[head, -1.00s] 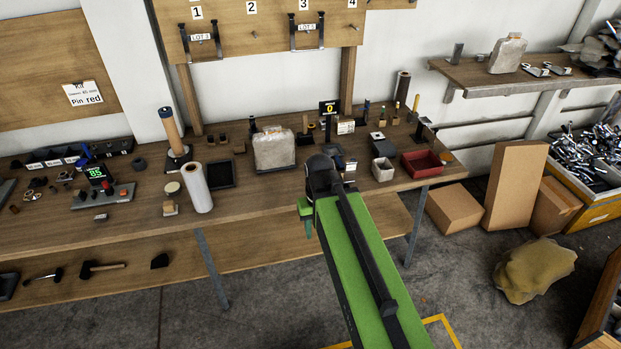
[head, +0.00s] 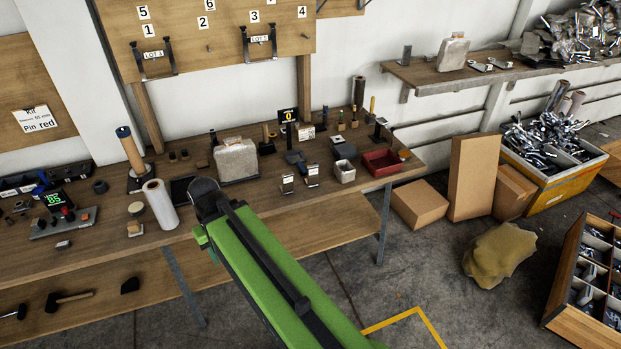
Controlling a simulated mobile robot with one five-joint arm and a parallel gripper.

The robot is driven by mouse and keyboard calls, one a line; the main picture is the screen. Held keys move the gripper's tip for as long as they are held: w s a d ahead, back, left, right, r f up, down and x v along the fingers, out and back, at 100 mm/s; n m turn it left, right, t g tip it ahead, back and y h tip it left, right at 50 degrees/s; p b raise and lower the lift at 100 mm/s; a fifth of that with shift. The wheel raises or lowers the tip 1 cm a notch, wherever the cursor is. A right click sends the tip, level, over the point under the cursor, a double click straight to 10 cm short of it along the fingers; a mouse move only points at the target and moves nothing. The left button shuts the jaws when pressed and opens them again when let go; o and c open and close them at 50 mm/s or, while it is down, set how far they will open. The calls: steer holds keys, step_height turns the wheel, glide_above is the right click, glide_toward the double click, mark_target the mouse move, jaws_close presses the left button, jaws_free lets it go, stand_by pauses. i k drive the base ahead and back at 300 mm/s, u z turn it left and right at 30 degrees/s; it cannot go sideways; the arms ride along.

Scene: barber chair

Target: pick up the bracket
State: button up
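I cannot tell for sure which thing is the bracket. Two small dark pieces with pale labelled faces, one on the left (head: 287,184) and one on the right (head: 312,175), stand near the front of the workbench (head: 90,262). Two black wall holders with "LOT" labels, a left one (head: 152,55) and a right one (head: 260,40), are on the board above. My gripper (head: 203,234) is at the far end of my green arm, by the bench's front edge, left of the labelled pieces. Its fingertips are largely hidden, and no held object shows.
Cardboard boxes (head: 473,178) and a yellowish sack (head: 499,254) are on the floor at right. Some floor before the bench is clear.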

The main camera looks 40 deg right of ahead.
mark_target(312, 180)
steer(key=i, duration=1.4)
steer(key=u, duration=0.05)
